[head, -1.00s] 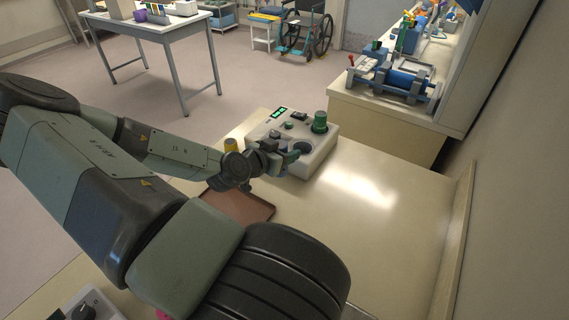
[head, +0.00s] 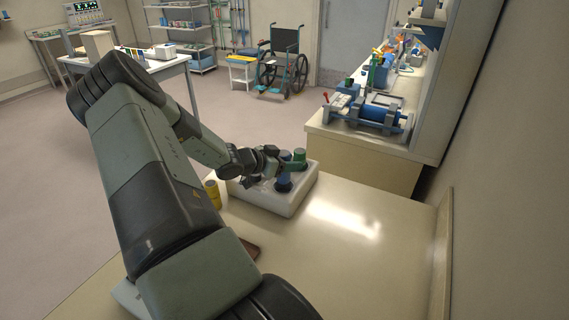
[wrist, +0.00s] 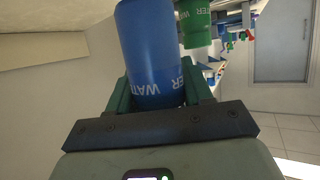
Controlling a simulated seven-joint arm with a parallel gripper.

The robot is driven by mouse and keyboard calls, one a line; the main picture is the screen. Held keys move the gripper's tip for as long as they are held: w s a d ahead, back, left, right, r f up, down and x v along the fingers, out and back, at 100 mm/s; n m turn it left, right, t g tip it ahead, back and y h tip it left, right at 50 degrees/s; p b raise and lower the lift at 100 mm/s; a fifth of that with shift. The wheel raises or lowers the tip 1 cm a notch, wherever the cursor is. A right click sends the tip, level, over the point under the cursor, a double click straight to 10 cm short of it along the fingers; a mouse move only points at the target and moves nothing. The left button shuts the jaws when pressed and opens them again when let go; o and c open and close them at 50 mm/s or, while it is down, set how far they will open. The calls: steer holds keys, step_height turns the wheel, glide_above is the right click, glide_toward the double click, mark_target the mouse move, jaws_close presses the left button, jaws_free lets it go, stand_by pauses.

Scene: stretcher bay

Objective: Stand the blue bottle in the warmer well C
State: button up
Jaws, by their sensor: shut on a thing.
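The blue bottle (head: 284,183) is at the near right part of the white warmer (head: 290,207) in the head view. My gripper (head: 277,172) is shut on it. In the wrist view the blue bottle (wrist: 152,50) sits between the two green fingers, its white lettering upside down in the picture. My fingers and wrist hide part of it in the head view. I cannot tell whether its base is inside a well or just above it. The well markings cannot be read.
A green bottle (head: 299,156) stands in the warmer just behind the blue one; it also shows in the wrist view (wrist: 196,25). A yellow bottle (head: 213,194) stands left of the warmer. A brown tray (head: 250,248) is partly behind my arm. The counter to the right is clear.

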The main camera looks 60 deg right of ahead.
mark_target(283, 178)
steer(key=shift+f, duration=2.55)
steer(key=shift+f, duration=0.65)
steer(key=o, duration=0.9)
steer(key=shift+a, duration=0.1)
steer(key=shift+v, duration=5.5)
steer(key=shift+f, duration=0.1)
steer(key=x, duration=0.9)
